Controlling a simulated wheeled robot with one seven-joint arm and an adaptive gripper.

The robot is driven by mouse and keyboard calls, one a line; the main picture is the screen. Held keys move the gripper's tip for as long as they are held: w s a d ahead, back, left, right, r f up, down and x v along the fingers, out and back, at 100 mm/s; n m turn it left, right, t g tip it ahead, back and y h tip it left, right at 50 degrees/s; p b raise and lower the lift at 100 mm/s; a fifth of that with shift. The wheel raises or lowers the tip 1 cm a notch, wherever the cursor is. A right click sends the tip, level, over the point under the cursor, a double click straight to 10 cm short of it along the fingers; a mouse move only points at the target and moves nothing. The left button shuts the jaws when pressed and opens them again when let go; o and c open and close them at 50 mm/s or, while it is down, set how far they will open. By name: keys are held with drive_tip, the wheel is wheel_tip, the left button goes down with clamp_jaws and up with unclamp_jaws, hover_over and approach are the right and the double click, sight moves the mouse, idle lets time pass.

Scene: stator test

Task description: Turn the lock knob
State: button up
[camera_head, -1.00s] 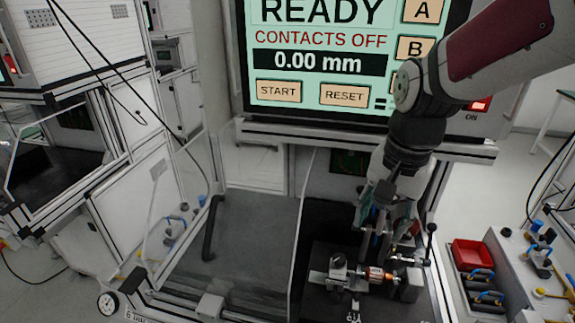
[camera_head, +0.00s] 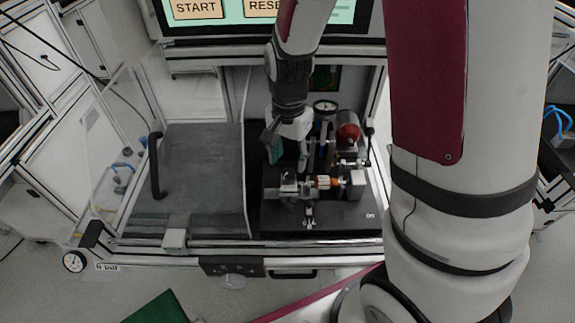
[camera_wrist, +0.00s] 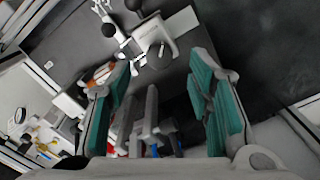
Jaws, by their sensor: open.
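My gripper (camera_head: 288,152) is open and empty above the left part of the test fixture (camera_head: 350,215). In the wrist view its teal finger pads (camera_wrist: 165,72) are spread wide apart. A light metal block (camera_wrist: 155,35) with a dark round knob (camera_wrist: 158,56) lies beyond the fingertips, roughly between them. Two black ball knobs (camera_wrist: 109,30) sit near that block. I cannot tell for sure which is the lock knob. A copper and orange part (camera_head: 327,182) sits in the fixture; it shows beside the left finger (camera_wrist: 100,73). The gripper touches no knob that I can see.
A dial gauge (camera_head: 325,106) and a red cylinder (camera_head: 348,133) stand behind the fixture. A ball-topped lever (camera_head: 370,131) is at its right. Left of it is a bare grey panel (camera_head: 200,180) with a black handle (camera_head: 155,165). A screen (camera_head: 255,12) hangs above.

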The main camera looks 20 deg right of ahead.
sight(289, 172)
drive_tip(key=shift+f, duration=2)
drive_tip(key=shift+c, duration=0.2)
clamp_jaws()
